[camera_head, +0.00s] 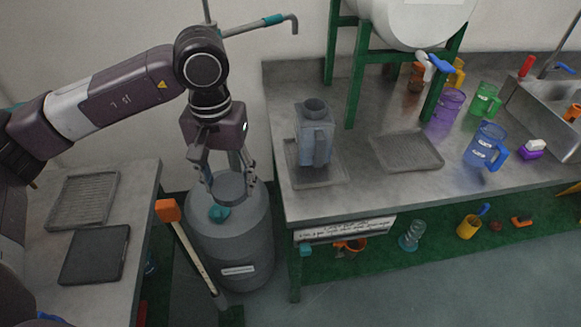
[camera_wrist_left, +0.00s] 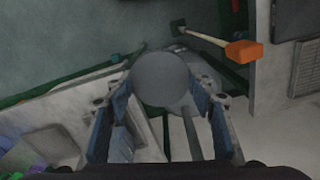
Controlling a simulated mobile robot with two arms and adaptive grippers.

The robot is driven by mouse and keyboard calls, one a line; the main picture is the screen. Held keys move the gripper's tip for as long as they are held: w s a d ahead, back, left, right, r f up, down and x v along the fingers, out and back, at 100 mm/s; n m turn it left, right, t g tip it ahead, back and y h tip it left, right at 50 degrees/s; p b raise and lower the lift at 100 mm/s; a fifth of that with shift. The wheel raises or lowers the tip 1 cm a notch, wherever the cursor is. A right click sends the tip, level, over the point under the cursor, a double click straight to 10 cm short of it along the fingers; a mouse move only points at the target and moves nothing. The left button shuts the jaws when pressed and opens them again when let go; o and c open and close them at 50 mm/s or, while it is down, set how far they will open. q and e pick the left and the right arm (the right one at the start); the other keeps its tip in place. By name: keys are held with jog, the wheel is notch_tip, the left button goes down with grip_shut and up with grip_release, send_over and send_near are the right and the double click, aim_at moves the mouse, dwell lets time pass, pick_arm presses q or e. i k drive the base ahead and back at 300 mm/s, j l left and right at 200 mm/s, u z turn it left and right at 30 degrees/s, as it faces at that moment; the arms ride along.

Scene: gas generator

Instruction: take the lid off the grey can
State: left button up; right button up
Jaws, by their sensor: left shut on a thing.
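The grey can (camera_head: 232,247) is a large drum on the floor between the two tables, with a pale label on its front. The lid (camera_head: 229,187) is a round, flat grey disc at the top of the can. My left gripper (camera_head: 228,192) points down from above, its fingers shut on the lid. In the left wrist view the lid (camera_wrist_left: 163,78) fills the space between the fingertips (camera_wrist_left: 163,92) and hides much of the can below. I cannot tell whether the lid touches the can. My right gripper is not in view.
A hammer-like tool with an orange head (camera_head: 168,210) stands close to the can's left side. The left table (camera_head: 125,190) holds two dark trays. Pipes run behind my arm.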

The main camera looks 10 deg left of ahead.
aim_at(315, 122)
jog(key=i+l, duration=0.15)
jog(key=l, duration=0.2)
jog(key=i+l, duration=0.2)
jog(key=l, duration=0.2)
jog(key=i+l, duration=0.15)
jog(key=l, duration=0.2)
jog(key=i+l, duration=0.15)
jog(key=l, duration=0.2)
jog(key=u, duration=0.05)
